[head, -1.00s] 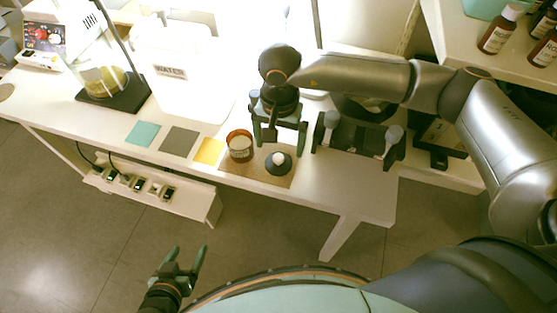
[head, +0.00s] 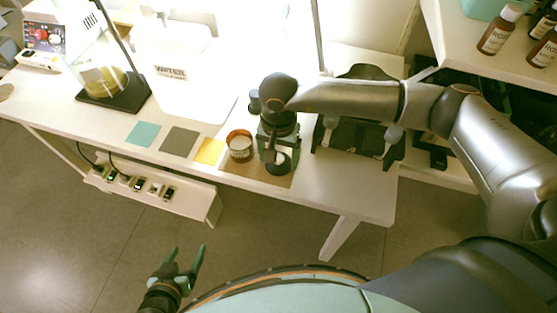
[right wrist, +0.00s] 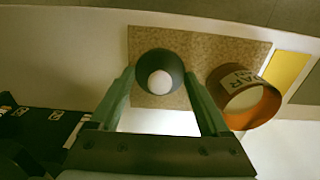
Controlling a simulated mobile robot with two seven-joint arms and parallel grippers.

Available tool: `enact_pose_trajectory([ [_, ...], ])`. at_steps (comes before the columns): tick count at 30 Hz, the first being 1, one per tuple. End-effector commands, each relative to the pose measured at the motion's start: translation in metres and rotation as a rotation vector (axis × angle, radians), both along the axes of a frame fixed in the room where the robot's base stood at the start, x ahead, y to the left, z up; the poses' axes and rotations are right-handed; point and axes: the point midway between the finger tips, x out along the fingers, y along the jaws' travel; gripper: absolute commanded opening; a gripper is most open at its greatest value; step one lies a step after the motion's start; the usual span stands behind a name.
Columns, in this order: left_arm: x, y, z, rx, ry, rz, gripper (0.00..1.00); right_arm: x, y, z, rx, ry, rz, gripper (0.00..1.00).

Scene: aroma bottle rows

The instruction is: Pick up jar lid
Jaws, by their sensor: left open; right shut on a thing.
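The jar lid (head: 281,169) is dark and round with a pale knob, and lies on the brown mat (head: 233,172). It also shows in the right wrist view (right wrist: 160,64). My right gripper (head: 279,157) is over the lid, pointing down, and is shut on it. In the right wrist view its fingers (right wrist: 160,76) stand on either side of the lid. An open amber jar (head: 240,147) with a pale label stands just left of the lid. My left gripper (head: 187,250) is open and empty, away from the table over the floor.
Yellow (head: 209,151), grey (head: 179,141) and teal (head: 143,133) squares lie left of the mat. A black rack (head: 352,139) stands close to the right. A white container marked WATER (head: 185,100) stands behind. The table's front right is clear.

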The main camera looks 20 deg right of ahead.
Motion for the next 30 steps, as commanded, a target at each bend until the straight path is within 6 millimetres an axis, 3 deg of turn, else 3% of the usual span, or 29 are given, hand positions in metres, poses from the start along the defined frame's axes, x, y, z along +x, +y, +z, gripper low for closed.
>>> enact_pose_trajectory([
  [1,0.000,-0.001,0.000,0.000,0.001,-0.001,0.73,0.000,0.000,0.000,0.000,0.000,0.000,0.59],
  [10,-0.001,-0.001,0.000,-0.002,0.001,-0.002,0.73,0.000,0.000,0.000,0.000,0.000,0.000,0.26],
  [20,-0.001,-0.001,0.000,-0.002,0.001,-0.002,0.73,0.001,0.000,0.004,0.000,-0.001,0.000,0.26],
  [27,-0.001,0.000,0.002,-0.001,0.000,-0.001,0.73,0.001,0.000,0.033,0.000,-0.005,0.001,0.26],
  [30,0.000,0.001,0.002,0.000,-0.001,0.001,0.73,-0.014,0.001,0.049,0.002,-0.004,0.005,0.26],
])
